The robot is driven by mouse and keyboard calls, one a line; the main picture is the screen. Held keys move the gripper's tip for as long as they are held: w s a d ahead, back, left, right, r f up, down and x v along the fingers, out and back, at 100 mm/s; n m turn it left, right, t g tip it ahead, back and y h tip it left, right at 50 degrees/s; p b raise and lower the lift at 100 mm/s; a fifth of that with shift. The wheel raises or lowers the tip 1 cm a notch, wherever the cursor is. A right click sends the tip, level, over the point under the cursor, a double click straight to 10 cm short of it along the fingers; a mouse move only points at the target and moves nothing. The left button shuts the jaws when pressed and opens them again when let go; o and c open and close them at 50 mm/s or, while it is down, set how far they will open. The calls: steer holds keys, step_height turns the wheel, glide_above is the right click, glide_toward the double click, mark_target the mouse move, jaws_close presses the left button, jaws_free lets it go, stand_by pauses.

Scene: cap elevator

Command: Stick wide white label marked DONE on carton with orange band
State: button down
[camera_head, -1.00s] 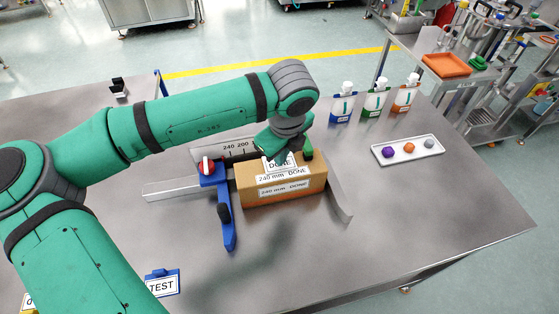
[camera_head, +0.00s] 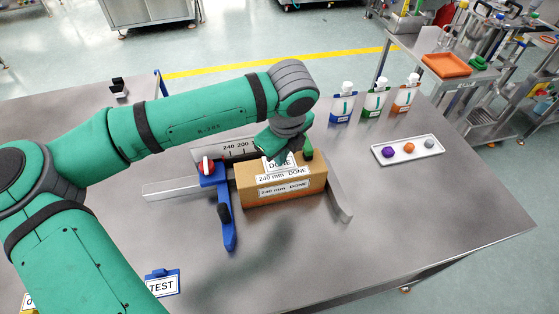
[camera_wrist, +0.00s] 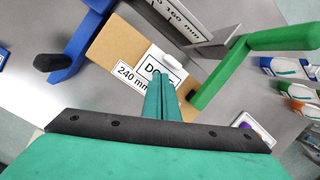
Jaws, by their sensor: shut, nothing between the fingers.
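A brown carton (camera_head: 300,191) sits on the steel table between a blue stop and a grey plate. My gripper (camera_head: 283,157) is over the carton's top. In the wrist view its two green fingers (camera_wrist: 161,83) are together with nothing between them, their tips over the label. I cannot tell whether they touch it.
The blue stop (camera_head: 224,208) stands left of the carton, a grey ruler plate (camera_head: 232,148) behind. A green bar (camera_wrist: 235,65) is close right of my fingers in the wrist view. Several pouches (camera_head: 375,98) and a white tray (camera_head: 427,153) are at right. The front right table is clear.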

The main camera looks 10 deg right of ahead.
steer(key=shift+f, duration=0.6)
stand_by(1.0)
steer(key=shift+r, duration=0.1)
steer(key=shift+w+v, duration=0.2)
steer(key=shift+v, duration=0.6)
steer(key=shift+w+v, duration=0.2)
steer(key=shift+v, duration=0.6)
steer(key=shift+w+v, duration=0.2)
steer(key=shift+v, duration=0.6)
steer(key=shift+r, duration=0.1)
